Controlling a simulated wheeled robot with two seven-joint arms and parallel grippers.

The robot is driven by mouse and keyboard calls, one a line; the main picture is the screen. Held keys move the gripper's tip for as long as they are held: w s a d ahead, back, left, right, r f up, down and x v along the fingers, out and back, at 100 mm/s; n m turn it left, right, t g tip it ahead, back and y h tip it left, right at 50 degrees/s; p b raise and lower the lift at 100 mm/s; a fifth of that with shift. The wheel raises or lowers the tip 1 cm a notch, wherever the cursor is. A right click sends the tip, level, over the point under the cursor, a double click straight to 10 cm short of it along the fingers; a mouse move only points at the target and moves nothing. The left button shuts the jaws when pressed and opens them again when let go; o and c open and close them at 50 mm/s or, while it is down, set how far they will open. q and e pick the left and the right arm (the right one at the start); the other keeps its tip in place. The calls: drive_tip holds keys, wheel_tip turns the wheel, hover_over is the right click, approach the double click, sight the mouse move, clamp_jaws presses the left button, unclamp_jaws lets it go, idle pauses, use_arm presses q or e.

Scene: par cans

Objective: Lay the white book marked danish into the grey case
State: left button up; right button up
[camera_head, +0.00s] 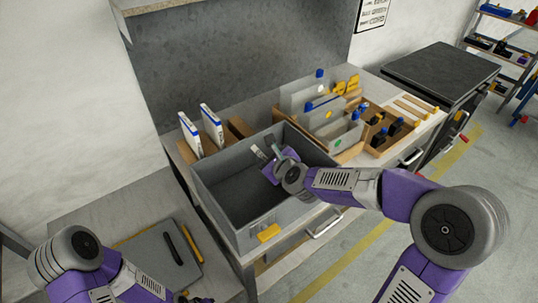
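Two white books with blue ends, a left one (190,134) and a right one (212,126), stand upright and slightly tilted in a wooden holder behind the grey case. Their lettering is too small to read, so I cannot tell which is marked danish. The grey case (215,204) is an open-topped box on the bench, and its visible floor looks empty. My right gripper (267,153) reaches into the case's far right part. Its fingers look apart, with no book seen between them. My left gripper (196,299) barely shows at the bottom edge, and its fingers are hidden.
Wooden trays (385,125) with dividers, grey panels and blue and yellow items stand right of the case. A grey board (150,254) with dark and yellow strips lies on the lower surface at left. A dark cabinet (440,72) is at the back right.

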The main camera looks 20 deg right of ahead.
drive_tip(key=shift+s, duration=0.1)
drive_tip(key=v, duration=0.7)
drive_tip(key=shift+s, duration=0.15)
drive_tip(key=shift+r, duration=0.1)
idle(0.9)
